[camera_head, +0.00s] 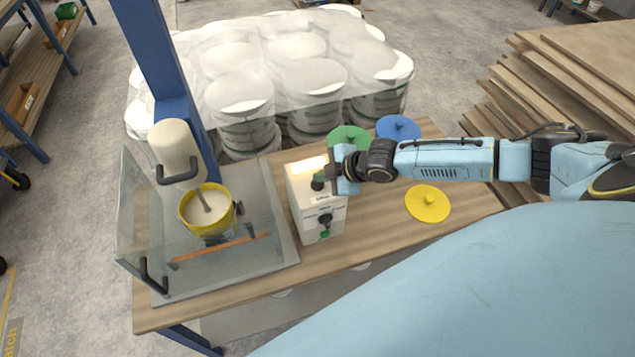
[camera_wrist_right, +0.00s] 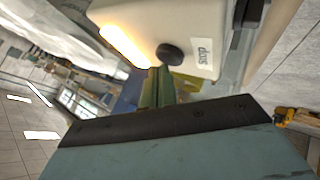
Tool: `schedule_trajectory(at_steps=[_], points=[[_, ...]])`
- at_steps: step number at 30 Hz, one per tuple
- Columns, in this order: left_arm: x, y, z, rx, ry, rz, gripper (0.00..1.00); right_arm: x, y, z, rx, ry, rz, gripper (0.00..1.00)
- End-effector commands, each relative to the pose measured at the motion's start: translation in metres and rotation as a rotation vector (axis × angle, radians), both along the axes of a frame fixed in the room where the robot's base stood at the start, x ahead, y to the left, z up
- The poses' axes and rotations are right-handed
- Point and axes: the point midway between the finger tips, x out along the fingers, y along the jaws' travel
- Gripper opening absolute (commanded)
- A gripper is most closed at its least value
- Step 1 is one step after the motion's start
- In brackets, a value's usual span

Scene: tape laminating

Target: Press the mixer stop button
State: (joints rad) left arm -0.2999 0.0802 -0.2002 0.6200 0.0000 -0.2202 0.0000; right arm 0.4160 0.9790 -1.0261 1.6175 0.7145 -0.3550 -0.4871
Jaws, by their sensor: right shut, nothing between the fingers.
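The mixer control box (camera_head: 305,215) is white and stands upright on the wooden table, with a lit strip on top. It also fills the upper part of the right wrist view (camera_wrist_right: 190,15). The stop button (camera_wrist_right: 170,55) is black and round, beside a label (camera_wrist_right: 205,52) that reads "stop"; in the head view a dark button (camera_head: 317,186) shows at the fingertips. My right gripper (camera_head: 322,177) is shut and empty, its fingertips (camera_wrist_right: 160,85) close to the stop button. I cannot tell whether they touch it. My left gripper is not in view.
The mixer (camera_head: 175,150) hangs over a yellow bucket (camera_head: 207,212) inside a clear guard (camera_head: 135,215) left of the box. Green (camera_head: 349,138), blue (camera_head: 398,127) and yellow (camera_head: 428,203) lids lie on the table (camera_head: 380,225). Wrapped white buckets (camera_head: 300,75) stand behind.

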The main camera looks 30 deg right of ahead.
Motion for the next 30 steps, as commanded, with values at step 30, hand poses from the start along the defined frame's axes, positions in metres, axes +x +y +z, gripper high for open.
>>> schedule_trajectory(at_steps=[30], points=[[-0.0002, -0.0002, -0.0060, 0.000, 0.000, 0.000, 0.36, 0.0001, 0.0001, -0.0095, 0.000, 0.000, 0.000, 0.00]])
